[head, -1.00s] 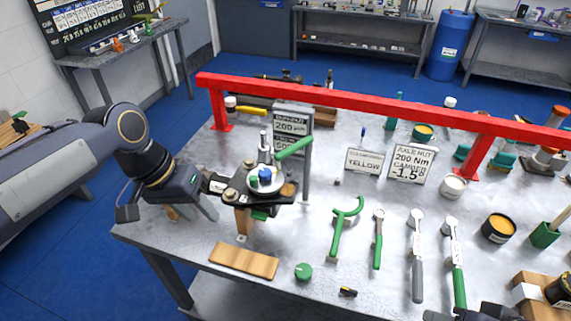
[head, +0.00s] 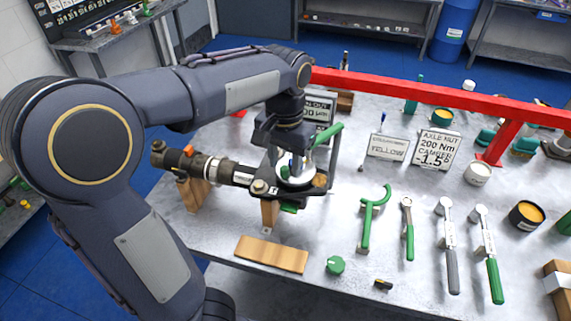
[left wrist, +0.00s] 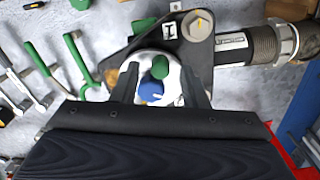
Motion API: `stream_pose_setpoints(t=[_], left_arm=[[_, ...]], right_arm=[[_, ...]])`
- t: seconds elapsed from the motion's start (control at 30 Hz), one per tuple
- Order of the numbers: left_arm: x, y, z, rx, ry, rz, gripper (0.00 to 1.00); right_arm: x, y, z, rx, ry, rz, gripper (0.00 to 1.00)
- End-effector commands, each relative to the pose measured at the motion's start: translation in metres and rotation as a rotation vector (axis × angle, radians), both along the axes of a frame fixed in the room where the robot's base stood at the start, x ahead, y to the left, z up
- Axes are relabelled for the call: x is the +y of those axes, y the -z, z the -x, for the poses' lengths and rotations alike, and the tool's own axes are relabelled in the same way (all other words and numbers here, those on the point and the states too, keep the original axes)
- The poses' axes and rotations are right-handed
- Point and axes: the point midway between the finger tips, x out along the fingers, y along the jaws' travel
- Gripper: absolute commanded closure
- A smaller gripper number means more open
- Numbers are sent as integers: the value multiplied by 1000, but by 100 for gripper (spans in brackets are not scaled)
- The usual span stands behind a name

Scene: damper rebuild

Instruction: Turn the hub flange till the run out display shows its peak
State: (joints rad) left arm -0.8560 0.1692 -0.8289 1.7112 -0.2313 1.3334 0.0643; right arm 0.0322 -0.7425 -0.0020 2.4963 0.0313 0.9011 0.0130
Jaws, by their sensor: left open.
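The hub flange (head: 297,178) is a pale metal disc on a dark knuckle at the left of the bench. In the left wrist view the flange (left wrist: 143,64) carries a green peg (left wrist: 160,67) and a blue peg (left wrist: 151,91). My left gripper (head: 291,153) points down over it, open. In the left wrist view its fingers (left wrist: 160,82) stand on either side of the flange and pegs; I cannot tell whether they touch. The run out display (head: 319,106) stands behind, partly hidden by my left arm; its visible figure looks like 200. My right gripper is out of view.
A dark strut tube (head: 218,169) runs left from the knuckle. A green handle (head: 327,134) rises close beside my gripper. A red rail (head: 420,92) crosses the back of the bench. Wrenches, a wooden block (head: 271,254) and a green knob (head: 335,265) lie in front.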

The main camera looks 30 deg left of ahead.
Motion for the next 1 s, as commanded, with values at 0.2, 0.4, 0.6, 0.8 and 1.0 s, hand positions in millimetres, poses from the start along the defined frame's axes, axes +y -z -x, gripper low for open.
stream_pose_setpoints(t=[0.2,0.4,0.6,0.8,1.0], left_arm=[[0,14,0,-1,0,0,60],[0,14,0,-1,0,0,60],[0,14,0,-1,0,0,83],[0,14,0,-1,0,1,100],[5,13,-1,1,94,2,100]], right_arm=[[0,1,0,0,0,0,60],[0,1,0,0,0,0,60],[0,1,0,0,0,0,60],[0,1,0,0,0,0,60],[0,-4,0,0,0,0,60]])
